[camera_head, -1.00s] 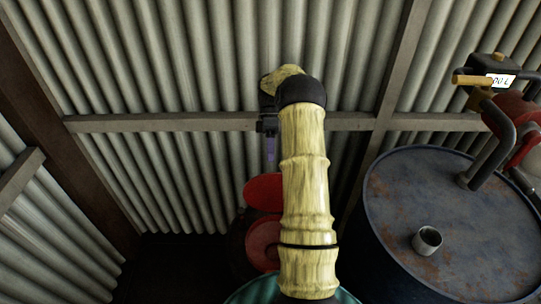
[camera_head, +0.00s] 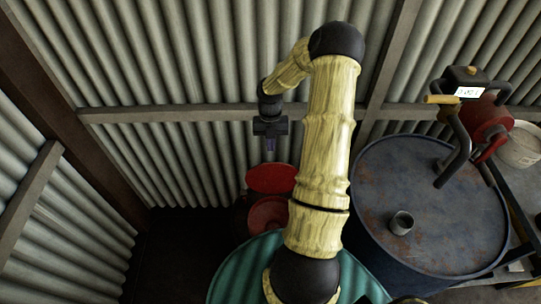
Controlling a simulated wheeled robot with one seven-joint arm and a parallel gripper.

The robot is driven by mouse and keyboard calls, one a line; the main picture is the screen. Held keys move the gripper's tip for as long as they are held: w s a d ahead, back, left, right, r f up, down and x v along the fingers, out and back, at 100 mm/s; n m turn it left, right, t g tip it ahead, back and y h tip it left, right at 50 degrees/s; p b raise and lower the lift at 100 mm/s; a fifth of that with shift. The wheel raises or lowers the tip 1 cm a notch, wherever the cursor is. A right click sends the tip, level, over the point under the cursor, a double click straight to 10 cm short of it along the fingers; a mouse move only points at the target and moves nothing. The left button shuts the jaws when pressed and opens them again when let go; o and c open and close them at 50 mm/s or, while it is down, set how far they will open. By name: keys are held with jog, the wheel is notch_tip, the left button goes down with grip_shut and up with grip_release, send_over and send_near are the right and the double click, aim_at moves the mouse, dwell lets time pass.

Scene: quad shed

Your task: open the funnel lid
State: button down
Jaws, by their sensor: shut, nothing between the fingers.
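The red funnel (camera_head: 267,214) stands in the middle, behind a teal drum, partly hidden by my arm on its right. Its round red lid (camera_head: 271,178) is tilted up at the back of the funnel, and the funnel's mouth shows in front of it. My gripper (camera_head: 270,152) hangs pointing down, just above the lid's upper edge in the picture. It is shut with nothing in it. A small gap seems to show between the fingertips and the lid, but whether they touch is hard to tell.
The teal drum top (camera_head: 240,271) is at the bottom, under my arm. A corrugated wall (camera_head: 190,60) is close behind. The dark floor at left is clear.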

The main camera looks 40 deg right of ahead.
aim_at(270, 164)
jog(key=shift+w, duration=0.1)
jog(key=shift+a+f, duration=0.1)
jog(key=shift+f, duration=0.05)
jog(key=f, duration=0.3)
jog(key=f+p, duration=0.1)
jog(key=f, duration=0.2)
jog(key=s+f+p, duration=0.1)
jog(key=f, duration=0.2)
jog(key=shift+s+a+f, duration=0.1)
jog(key=shift+a+f, duration=0.2)
jog(key=shift+f, duration=0.05)
jog(key=shift+a, duration=0.1)
